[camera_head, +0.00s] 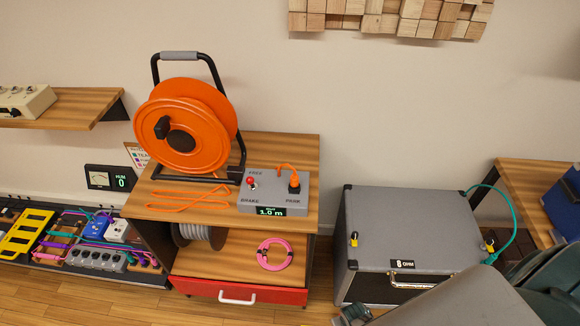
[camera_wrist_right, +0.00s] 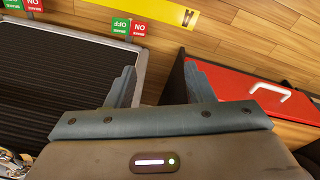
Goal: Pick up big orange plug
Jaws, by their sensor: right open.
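The big orange plug (camera_head: 294,183) stands upright in the right part of a grey control box on top of the wooden cabinet. An orange cable loops from its top. The box also has a red-tipped switch (camera_head: 251,181) and a display reading 1.0 m. My right gripper (camera_wrist_right: 160,82) is open and empty in the right wrist view, pointing toward the floor beside the red drawer. In the head view my right arm fills the lower right corner, well below and right of the plug. My left gripper is not in view.
A large orange cable reel (camera_head: 187,125) stands left of the box, with loose orange cable (camera_head: 178,201) before it. A pink cable coil (camera_head: 275,254) lies on the lower shelf above a red drawer (camera_head: 238,291). A grey amp cabinet (camera_head: 415,225) stands to the right.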

